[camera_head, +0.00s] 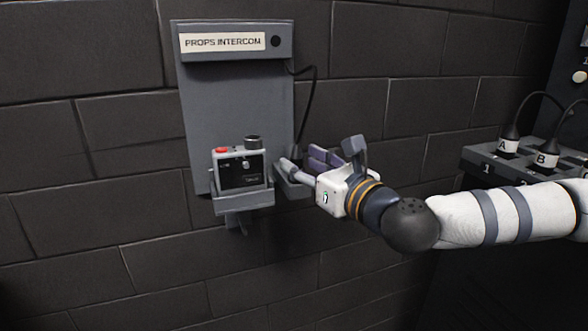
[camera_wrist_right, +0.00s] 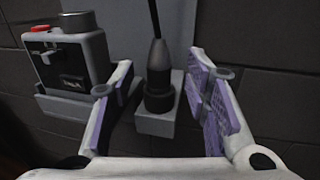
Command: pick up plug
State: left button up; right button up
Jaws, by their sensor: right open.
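A dark plug (camera_wrist_right: 158,78) stands upright in a small grey holder (camera_wrist_right: 155,123), its cable rising from its top. In the head view the holder (camera_head: 291,189) is partly covered by my right gripper (camera_head: 303,163), and the plug is mostly hidden. My right gripper is open at the holder, coming in from the right. In the right wrist view its purple-padded fingers stand on either side of the plug, with gaps visible to both. My left gripper is not in view.
A grey wall panel labelled PROPS INTERCOM (camera_head: 222,42) carries the cable (camera_head: 309,105). A small box with a red button (camera_head: 240,170) sits in a bracket left of the holder. Plugs A (camera_head: 508,147) and B (camera_head: 546,160) stand on a numbered grey unit at right.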

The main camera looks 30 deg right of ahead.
jog(key=w, duration=0.2)
jog(key=shift+w+r, duration=0.15)
jog(key=shift+w, duration=0.2)
grip_shut()
